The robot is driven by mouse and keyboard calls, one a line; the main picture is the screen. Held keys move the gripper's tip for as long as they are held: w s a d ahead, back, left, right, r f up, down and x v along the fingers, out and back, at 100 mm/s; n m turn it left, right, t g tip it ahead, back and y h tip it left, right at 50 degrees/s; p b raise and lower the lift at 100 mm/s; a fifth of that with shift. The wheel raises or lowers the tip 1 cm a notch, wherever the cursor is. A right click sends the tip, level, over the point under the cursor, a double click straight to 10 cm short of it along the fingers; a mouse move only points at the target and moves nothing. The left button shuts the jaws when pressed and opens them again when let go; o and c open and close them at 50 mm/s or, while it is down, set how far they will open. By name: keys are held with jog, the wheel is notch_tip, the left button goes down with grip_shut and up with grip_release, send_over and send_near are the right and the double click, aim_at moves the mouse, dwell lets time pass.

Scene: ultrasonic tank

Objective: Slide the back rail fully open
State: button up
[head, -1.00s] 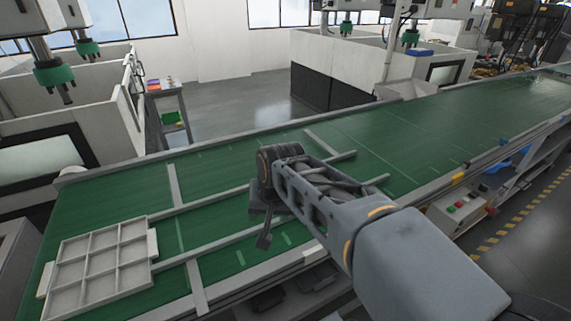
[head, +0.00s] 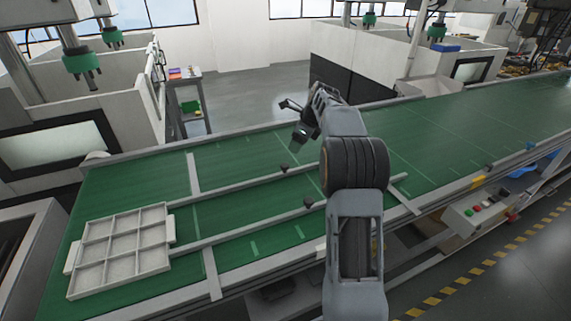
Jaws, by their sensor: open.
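The back rail (head: 235,187) is a thin grey bar lying lengthwise over the green belt, running right from the tray. A small dark knob (head: 284,168) sits on it near the middle of the picture. The front rail (head: 240,226) runs roughly parallel, nearer to me, with its own dark knob (head: 309,202). My gripper (head: 294,121) is open and empty, beyond the back rail and above the far side of the belt in the picture, apart from both knobs. My arm hides the right-hand stretch of the rails.
A pale compartment tray (head: 138,240) lies at the rails' left end. Grey crossbars (head: 193,175) reach in from the belt edges. The green belt (head: 450,125) is clear at right. A control box (head: 478,213) with buttons stands on the near side; machines stand behind.

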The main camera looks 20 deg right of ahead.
aim_at(285, 165)
jog(key=p+x, duration=0.1)
jog(key=x, duration=1)
